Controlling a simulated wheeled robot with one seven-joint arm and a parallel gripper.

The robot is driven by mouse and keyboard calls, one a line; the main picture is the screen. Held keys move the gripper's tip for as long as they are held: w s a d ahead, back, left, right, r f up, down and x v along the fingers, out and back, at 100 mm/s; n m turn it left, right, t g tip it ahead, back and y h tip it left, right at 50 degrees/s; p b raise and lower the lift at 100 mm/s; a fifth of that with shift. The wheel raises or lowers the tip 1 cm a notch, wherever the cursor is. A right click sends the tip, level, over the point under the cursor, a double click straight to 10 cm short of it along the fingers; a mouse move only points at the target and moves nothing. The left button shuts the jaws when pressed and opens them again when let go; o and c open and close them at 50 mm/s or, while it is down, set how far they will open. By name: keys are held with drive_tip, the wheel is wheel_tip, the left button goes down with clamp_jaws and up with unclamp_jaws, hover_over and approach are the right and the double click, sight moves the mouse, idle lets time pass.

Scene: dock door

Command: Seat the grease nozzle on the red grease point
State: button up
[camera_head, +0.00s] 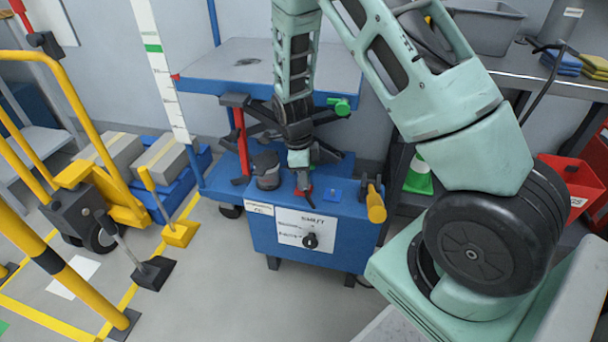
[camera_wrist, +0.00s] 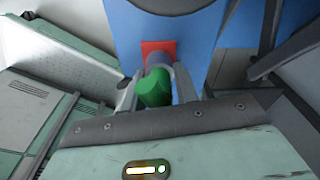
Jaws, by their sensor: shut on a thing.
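My gripper (camera_head: 303,176) points down over the top of the blue cabinet (camera_head: 264,232). In the wrist view its two fingers (camera_wrist: 156,88) are shut on the grease nozzle (camera_wrist: 153,90), which has a green near end and a dark grey part beyond it. The red grease point (camera_wrist: 157,46) is a red patch on the blue surface, right behind the nozzle's far end. It also shows as a small red patch under my gripper in the head view (camera_head: 304,192). The nozzle hides part of the red patch. I cannot tell whether its tip touches or is seated.
On the cabinet top, a dark grey round item (camera_head: 266,172) stands left of my gripper, and a blue patch (camera_head: 336,195) and a yellow-handled tool (camera_head: 375,205) are to the right. A blue-edged lift table (camera_head: 235,70) is behind. Yellow rails (camera_head: 75,100) stand at left.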

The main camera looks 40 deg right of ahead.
drive_tip(key=shift+f, duration=0.55)
drive_tip(key=o, duration=0.8)
drive_tip(key=r+p, duration=0.7)
drive_tip(key=a+r+p, duration=0.1)
drive_tip(key=r+p, duration=0.2)
drive_tip(key=r, duration=0.1)
drive_tip(key=shift+w, duration=0.4)
